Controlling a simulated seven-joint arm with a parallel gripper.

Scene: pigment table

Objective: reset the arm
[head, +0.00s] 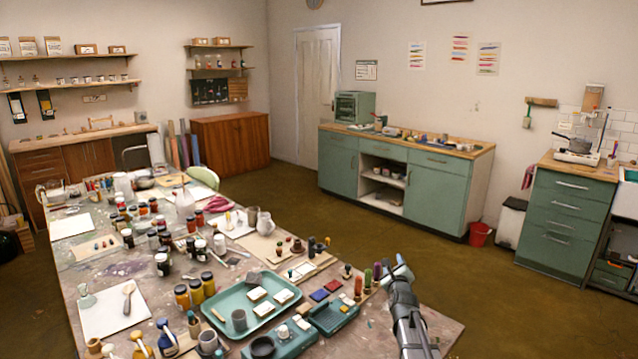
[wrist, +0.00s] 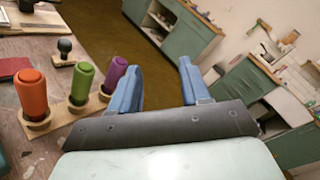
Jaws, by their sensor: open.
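My gripper (head: 398,268) is at the right end of the pigment table (head: 440,325), above its edge. In the wrist view my gripper (wrist: 162,85) shows two blue fingers spread apart with nothing between them. Left of the fingers, an orange-handled tool (wrist: 32,95), a green-handled one (wrist: 82,82) and a purple-handled one (wrist: 116,75) stand upright in a wooden rack (wrist: 65,112). The gripper is beside this rack and apart from it as far as I can tell.
A teal tray (head: 218,308) with a grey cup and white blocks lies left of my arm. Jars, bottles and papers crowd the table further left. A dark-knobbed stamp (wrist: 65,48) stands behind the rack. Open floor (head: 480,290) lies right of the table, before green cabinets (head: 400,185).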

